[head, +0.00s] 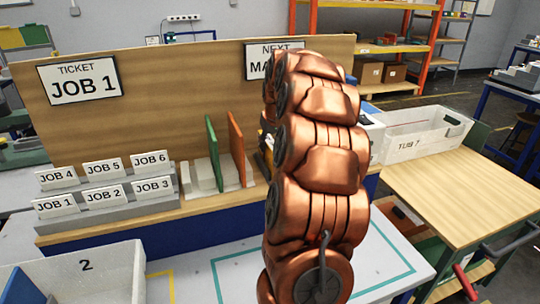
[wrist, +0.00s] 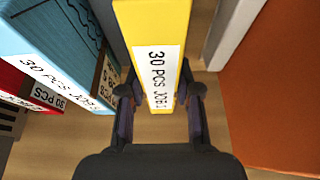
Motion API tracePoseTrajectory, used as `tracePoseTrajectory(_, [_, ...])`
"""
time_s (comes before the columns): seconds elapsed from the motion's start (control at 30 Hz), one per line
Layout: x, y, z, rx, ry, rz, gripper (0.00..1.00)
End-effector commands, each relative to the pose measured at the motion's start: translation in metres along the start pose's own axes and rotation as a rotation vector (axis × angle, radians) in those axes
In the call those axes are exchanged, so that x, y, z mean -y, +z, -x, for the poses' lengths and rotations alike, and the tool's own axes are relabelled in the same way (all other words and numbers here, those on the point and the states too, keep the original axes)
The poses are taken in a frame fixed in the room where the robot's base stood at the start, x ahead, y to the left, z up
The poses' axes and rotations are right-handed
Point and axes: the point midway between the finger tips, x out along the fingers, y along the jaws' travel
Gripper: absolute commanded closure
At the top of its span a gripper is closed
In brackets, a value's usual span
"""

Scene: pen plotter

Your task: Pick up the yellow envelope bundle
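The yellow envelope bundle (wrist: 125,20) stands in the wrist view with a white label reading "30 PCS JOB" and a last character that is hard to read. My gripper (wrist: 160,85) has one finger on each side of the bundle's near end. The fingertips lie very close to its sides; whether they press on it is not clear. In the head view my copper-coloured arm covers the bundle and the gripper, apart from a possible small yellow patch beside the arm.
A blue bundle (wrist: 60,45) and a red bundle (wrist: 25,85) stand to the left in the wrist view. An orange panel (wrist: 270,90) stands close on the right. The head view shows a green divider (head: 214,153), numbered job holders and a white tub (head: 425,145) at right.

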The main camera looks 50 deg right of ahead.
Motion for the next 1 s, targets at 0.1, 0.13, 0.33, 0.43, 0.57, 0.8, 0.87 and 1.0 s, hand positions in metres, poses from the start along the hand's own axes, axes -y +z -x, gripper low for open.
tracePoseTrajectory(0.1, [0.000,0.000,0.000,0.000,0.000,0.000,0.83])
tracePoseTrajectory(0.13, [0.000,0.000,0.000,0.000,0.000,0.000,0.86])
tracePoseTrajectory(0.33, [0.000,0.000,0.000,0.000,0.000,0.000,1.00])
tracePoseTrajectory(0.43, [0.000,0.000,0.000,0.000,0.000,0.000,1.00])
tracePoseTrajectory(0.57, [0.000,0.000,0.000,0.000,0.000,0.000,1.00])
tracePoseTrajectory(0.8, [0.000,-0.003,0.008,0.000,0.000,0.000,1.00])
tracePoseTrajectory(0.87, [0.000,-0.005,0.010,-0.003,0.001,0.000,1.00])
tracePoseTrajectory(1.0, [-0.001,-0.012,0.026,-0.006,0.002,0.000,1.00])
